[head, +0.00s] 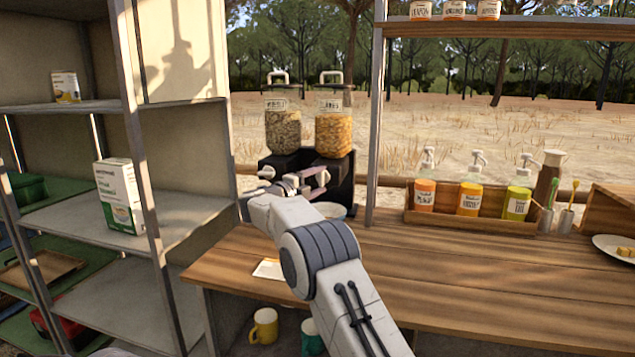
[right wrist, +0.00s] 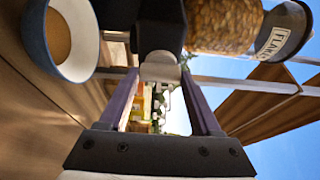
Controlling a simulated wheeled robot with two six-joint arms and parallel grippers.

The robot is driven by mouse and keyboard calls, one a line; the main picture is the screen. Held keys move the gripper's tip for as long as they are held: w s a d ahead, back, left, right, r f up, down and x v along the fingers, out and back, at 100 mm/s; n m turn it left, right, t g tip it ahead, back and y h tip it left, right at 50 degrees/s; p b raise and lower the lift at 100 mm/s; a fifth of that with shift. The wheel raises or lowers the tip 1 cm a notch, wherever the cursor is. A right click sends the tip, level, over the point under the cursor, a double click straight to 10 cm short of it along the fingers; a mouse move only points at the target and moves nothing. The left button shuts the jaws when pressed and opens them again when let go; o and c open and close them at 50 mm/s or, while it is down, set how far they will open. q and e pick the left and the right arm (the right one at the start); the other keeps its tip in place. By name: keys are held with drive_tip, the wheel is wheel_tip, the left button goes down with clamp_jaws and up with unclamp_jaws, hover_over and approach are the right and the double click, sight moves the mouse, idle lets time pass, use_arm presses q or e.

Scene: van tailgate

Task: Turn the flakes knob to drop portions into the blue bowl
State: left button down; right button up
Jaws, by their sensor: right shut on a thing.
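The flakes canister (head: 333,132), filled with orange-brown flakes, is the right one on the black dispenser (head: 345,185). It also shows, labelled, in the right wrist view (right wrist: 225,22). My right gripper (head: 313,182) is at the dispenser's front. In the right wrist view its two fingers (right wrist: 160,78) are on either side of the pale grey knob (right wrist: 160,68), shut on it. The blue bowl (right wrist: 88,62), pale inside with a blue outer wall, holds something tan at its bottom. In the head view the bowl (head: 332,210) is partly hidden behind my right arm. My left gripper is not visible.
The muesli canister (head: 283,128) stands left of the flakes. A wooden caddy (head: 440,216) with pump bottles sits to the right on the counter (head: 500,275). A metal shelf (head: 165,228) stands at left. A white card (head: 268,269) lies on the counter's left part.

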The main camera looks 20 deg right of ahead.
drive_tip(key=o, duration=1.4)
drive_tip(key=v, duration=1)
drive_tip(key=shift+s+a+f+b, duration=0.1)
drive_tip(key=shift+s+a+b, duration=0.05)
drive_tip(key=shift+b, duration=0.2)
drive_tip(key=shift+c, duration=0.4)
